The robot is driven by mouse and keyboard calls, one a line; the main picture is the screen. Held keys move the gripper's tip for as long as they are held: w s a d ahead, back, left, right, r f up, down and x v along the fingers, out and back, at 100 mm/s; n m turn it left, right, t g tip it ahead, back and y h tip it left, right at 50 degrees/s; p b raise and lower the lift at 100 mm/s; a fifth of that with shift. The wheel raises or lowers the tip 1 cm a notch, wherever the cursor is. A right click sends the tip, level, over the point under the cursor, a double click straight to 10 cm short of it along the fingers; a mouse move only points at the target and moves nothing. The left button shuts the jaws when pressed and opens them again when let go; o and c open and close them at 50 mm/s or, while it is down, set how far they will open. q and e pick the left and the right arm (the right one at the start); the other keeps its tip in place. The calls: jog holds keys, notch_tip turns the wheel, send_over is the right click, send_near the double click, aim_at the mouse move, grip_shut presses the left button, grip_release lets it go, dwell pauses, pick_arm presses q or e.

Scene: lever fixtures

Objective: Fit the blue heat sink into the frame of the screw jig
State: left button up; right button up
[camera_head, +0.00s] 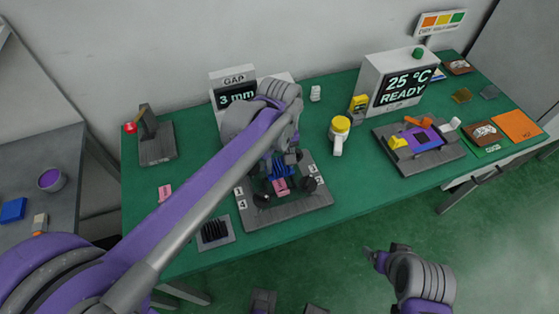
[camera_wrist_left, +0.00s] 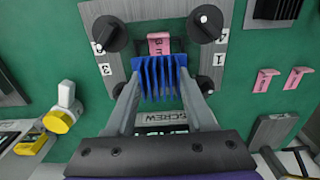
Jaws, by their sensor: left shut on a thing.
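My left gripper (camera_head: 279,160) is shut on the blue heat sink (camera_head: 282,171), over the middle of the screw jig (camera_head: 290,214). In the left wrist view the finned heat sink (camera_wrist_left: 160,78) sits between the fingertips, beside a pink block (camera_wrist_left: 159,43) in the jig's middle. The jig is a grey plate with black knobs and numbered corners. My fingers and the heat sink hide much of its frame, so I cannot tell whether the heat sink is seated. My right gripper (camera_head: 372,257) is off the table's front edge, and its opening is unclear.
A black heat sink (camera_head: 214,231) lies on a small plate left of the jig. A yellow-topped tool (camera_head: 339,134) stands to the jig's right. Pink tags (camera_head: 165,193) lie to the left. A gap display (camera_head: 236,95) stands behind. A fixture with purple part (camera_head: 422,139) is farther right.

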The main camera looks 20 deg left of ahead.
pick_arm(q)
jog(key=b, duration=0.3)
send_over(279, 184)
jog(key=shift+f, duration=2.8)
jog(key=shift+f+b, duration=0.55)
jog(key=shift+f, duration=0.25)
jog(key=o, duration=1.3)
jog(key=shift+o, duration=0.2)
notch_tip(279, 184, up, 11)
jog(key=shift+f+p, duration=0.1)
jog(key=shift+p, duration=0.6)
jog(key=s+a+f+m+t+p, duration=0.2)
jog(key=s+a+m+p, duration=0.1)
jog(key=s, duration=0.4)
jog(key=s+a+f+m+t+p, duration=0.2)
jog(key=s+a+m+t+p, duration=0.1)
jog(key=s, duration=0.4)
jog(key=shift+a+f+m, duration=0.2)
jog(key=shift+a+m, duration=0.05)
jog(key=shift+m, duration=0.15)
